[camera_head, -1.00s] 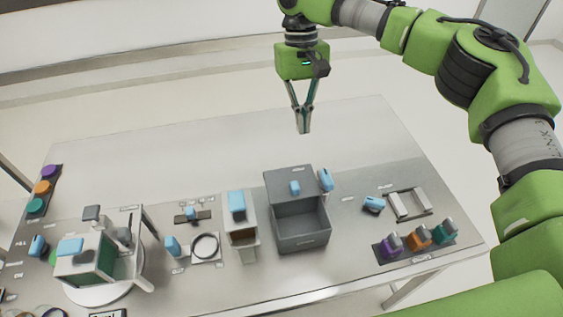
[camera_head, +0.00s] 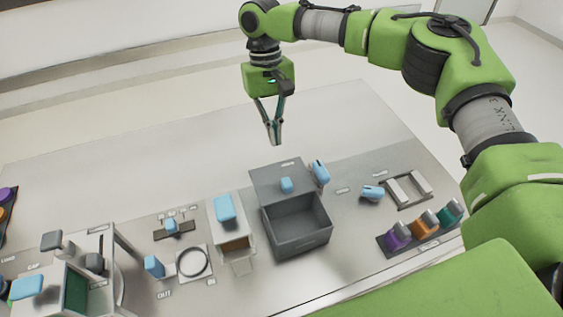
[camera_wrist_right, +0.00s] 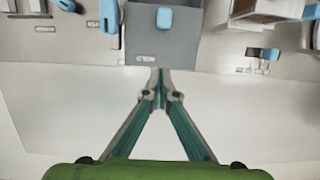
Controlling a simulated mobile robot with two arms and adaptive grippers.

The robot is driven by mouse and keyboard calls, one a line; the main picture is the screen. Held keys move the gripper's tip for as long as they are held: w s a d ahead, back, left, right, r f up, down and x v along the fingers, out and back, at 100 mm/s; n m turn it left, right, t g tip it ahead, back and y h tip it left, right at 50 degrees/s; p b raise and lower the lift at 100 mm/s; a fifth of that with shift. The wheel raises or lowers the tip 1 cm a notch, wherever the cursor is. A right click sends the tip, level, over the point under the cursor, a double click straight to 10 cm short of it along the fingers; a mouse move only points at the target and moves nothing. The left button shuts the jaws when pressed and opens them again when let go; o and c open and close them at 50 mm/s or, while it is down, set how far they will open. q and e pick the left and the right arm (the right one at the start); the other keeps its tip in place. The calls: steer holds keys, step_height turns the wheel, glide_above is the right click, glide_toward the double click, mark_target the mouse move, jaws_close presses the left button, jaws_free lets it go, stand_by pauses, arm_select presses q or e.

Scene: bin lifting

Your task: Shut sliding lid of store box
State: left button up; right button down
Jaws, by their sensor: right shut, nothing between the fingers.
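The grey store box (camera_head: 298,243) stands on the table with its front part open and its inside visible and empty. Its sliding lid (camera_head: 268,180) is a flat grey panel extending at the back, with a blue knob (camera_head: 286,185) on it. My right gripper (camera_head: 276,143) is shut and empty, above the table behind the lid, apart from it. In the right wrist view the gripper (camera_wrist_right: 160,72) points toward the lid (camera_wrist_right: 163,45), whose blue knob (camera_wrist_right: 164,17) is near the top edge. My left gripper is not in view.
A blue handle (camera_head: 320,172) stands at the box's right rear. A white box with a blue top (camera_head: 225,208) stands to its left. A tray with purple, orange and teal pieces (camera_head: 390,246) lies at the right. The table behind the lid is bare.

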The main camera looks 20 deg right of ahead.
mark_target(280, 174)
steer(key=p+x, duration=0.1)
steer(key=x, duration=0.4)
steer(key=shift+s+f+p, duration=0.1)
steer(key=shift+f+p, duration=0.2)
steer(key=shift+f, duration=0.05)
steer(key=s+p, duration=0.1)
steer(key=s, duration=0.1)
steer(key=shift+s+r+p, duration=0.15)
steer(key=shift+s+p, duration=0.15)
steer(key=shift+s, duration=0.1)
steer(key=shift+s+d, duration=0.1)
steer(key=shift+s, duration=0.5)
steer(key=shift+w, duration=0.1)
